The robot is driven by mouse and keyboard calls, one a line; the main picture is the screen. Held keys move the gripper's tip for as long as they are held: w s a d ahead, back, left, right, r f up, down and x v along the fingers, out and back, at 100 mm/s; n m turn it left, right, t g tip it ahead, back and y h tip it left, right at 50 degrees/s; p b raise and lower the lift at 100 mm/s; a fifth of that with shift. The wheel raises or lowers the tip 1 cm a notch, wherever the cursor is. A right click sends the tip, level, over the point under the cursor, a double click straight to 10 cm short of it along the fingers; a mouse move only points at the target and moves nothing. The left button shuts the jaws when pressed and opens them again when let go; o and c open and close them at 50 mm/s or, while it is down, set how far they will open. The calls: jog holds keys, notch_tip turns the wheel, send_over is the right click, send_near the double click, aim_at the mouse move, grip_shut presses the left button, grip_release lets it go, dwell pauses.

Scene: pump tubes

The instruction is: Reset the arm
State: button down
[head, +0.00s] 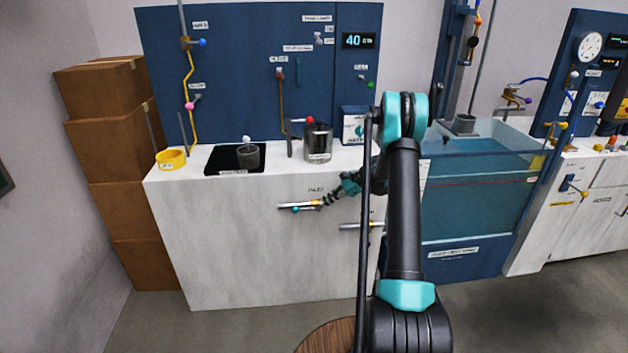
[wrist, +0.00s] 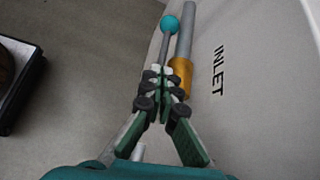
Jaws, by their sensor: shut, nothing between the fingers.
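My arm reaches forward over the floor to the white cabinet front. My gripper (head: 326,199) is shut and empty beside the inlet valve. In the wrist view its fingertips (wrist: 161,75) are together, close to the brass collar (wrist: 181,72) of the grey inlet pipe (wrist: 187,30). The valve lever with its teal ball (wrist: 170,25) runs alongside the pipe, just beyond the fingertips. I cannot tell whether the tips touch the lever. In the head view the inlet pipe (head: 298,205) sticks out to the left of my gripper.
The white counter (head: 200,230) carries a yellow ring-like cup (head: 171,160), a dark cup (head: 248,156) on a black plate and a clear beaker (head: 318,143). A second pipe (head: 357,225) is low on its front. A water tank (head: 470,205) stands right, stacked boxes (head: 112,150) left.

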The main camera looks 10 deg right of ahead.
jog(key=s+a+r+n+t+h, duration=0.1)
jog(key=s+r+n+h, duration=0.25)
jog(key=s+r, duration=0.4)
jog(key=s+a+r+n+h, duration=0.15)
jog(key=s+r+n, duration=0.25)
jog(key=s, duration=0.6)
jog(key=s+d+f+n+t+h, duration=0.1)
jog(key=s+n, duration=0.3)
jog(key=s, duration=0.7)
jog(key=s+d+f+n+t+h, duration=0.1)
jog(key=s+d+n+h, duration=0.3)
jog(key=s, duration=0.8)
jog(key=shift+s+n, duration=0.3)
jog(key=shift+n, duration=0.05)
jog(key=shift+d, duration=0.1)
